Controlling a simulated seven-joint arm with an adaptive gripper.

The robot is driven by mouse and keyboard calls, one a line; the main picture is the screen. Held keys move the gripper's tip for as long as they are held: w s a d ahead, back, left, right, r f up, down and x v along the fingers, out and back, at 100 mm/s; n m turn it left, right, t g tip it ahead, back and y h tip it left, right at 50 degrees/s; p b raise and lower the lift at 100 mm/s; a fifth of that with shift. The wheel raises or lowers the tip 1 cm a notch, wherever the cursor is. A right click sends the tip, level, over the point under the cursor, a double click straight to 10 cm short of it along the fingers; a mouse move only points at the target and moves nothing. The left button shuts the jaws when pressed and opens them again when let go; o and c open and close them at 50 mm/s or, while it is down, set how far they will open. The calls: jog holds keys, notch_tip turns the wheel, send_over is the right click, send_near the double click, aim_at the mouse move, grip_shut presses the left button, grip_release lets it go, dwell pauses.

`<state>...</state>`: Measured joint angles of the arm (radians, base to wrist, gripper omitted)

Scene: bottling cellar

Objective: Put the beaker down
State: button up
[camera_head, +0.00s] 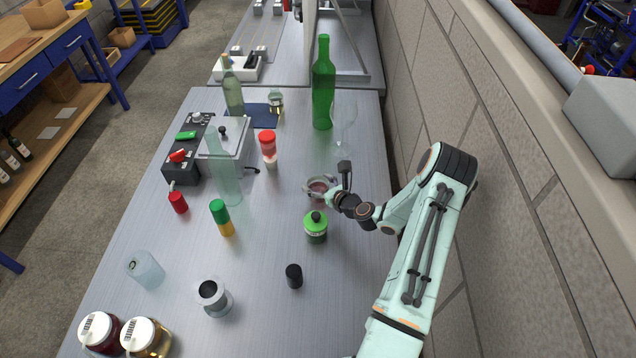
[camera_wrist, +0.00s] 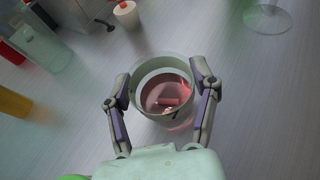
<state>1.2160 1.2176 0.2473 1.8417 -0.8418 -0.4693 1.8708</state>
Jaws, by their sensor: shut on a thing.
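The beaker (camera_wrist: 165,72) is a clear round vessel with a little reddish content at its bottom. In the wrist view it sits between the two fingers of my gripper (camera_wrist: 163,104), which touch it on both sides. In the head view the beaker (camera_head: 320,185) is small and partly hidden by my gripper (camera_head: 327,192), right of the table's middle. My gripper is shut on the beaker. Whether the beaker's base touches the table or is a little above it, I cannot tell.
A green-capped bottle (camera_head: 316,228) stands just in front of my gripper. A clear wine glass (camera_head: 345,128) and a tall green bottle (camera_head: 323,85) stand behind it. A red-topped container (camera_head: 268,147) is to the left. A small black cylinder (camera_head: 294,276) stands nearer; table around it is bare.

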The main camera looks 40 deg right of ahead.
jog(key=shift+f, duration=0.15)
jog(key=o, duration=1.2)
